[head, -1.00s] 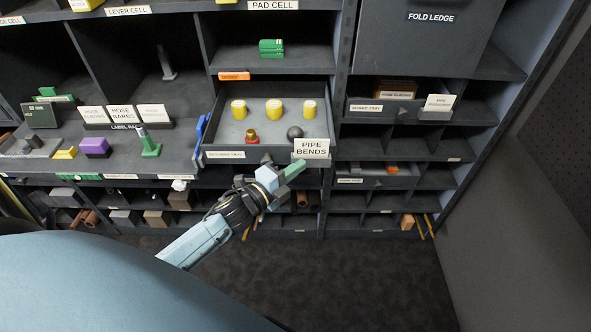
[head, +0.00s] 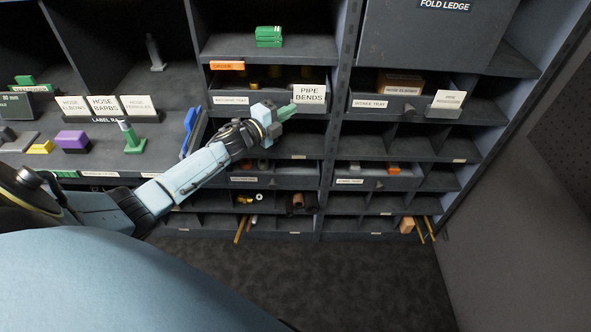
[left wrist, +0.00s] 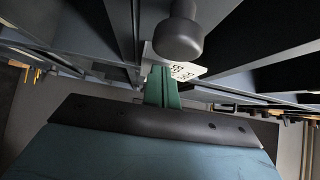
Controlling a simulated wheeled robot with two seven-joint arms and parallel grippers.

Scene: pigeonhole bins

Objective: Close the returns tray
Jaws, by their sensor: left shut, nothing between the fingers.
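The returns tray (head: 232,100) is a dark grey drawer with a white label, now pushed back into its cell in the head view. Yellow pieces inside it show only as dim shapes behind its front. A white PIPE BENDS card (head: 310,94) stands at the right end of its front. My left gripper (head: 287,112) is shut and empty, its green fingertips close to the tray front just below the card. In the left wrist view the green fingers (left wrist: 161,88) point at the card, with a dark round knob (left wrist: 178,38) close above. Contact cannot be told. My right gripper is not in view.
The intake tray (head: 372,104) sits right of the returns tray. A lower tray (head: 370,181) with small pieces is below it. A ledge at left (head: 95,160) holds green, purple and yellow pieces and label cards. A blue piece (head: 189,130) stands at its right edge.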

